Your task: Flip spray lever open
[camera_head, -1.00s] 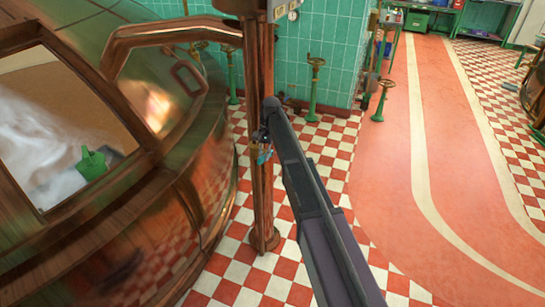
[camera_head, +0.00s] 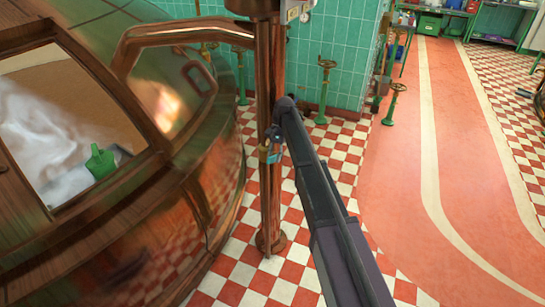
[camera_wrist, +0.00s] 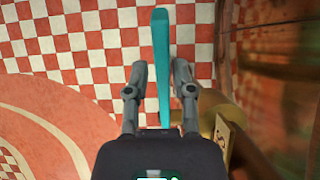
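The spray lever appears as a long teal bar (camera_wrist: 161,60) in the wrist view, running up the middle of the picture between my fingers. My gripper (camera_wrist: 161,68) is open, with one finger on each side of the bar and small gaps visible. A brass fitting (camera_wrist: 228,128) is to the right of the right finger. In the head view my gripper (camera_head: 273,140) is small beside the copper post, and a bit of teal (camera_head: 271,157) shows just below it. The lever's lower end is hidden behind my gripper body in the wrist view.
A large copper kettle (camera_head: 215,170) with an open hatch fills the left. A green scoop (camera_head: 100,161) lies in its hatch. The copper post (camera_head: 268,205) stands close to my gripper. Green valve stands (camera_head: 323,90) are by the tiled wall. The red floor path (camera_head: 395,190) at right is clear.

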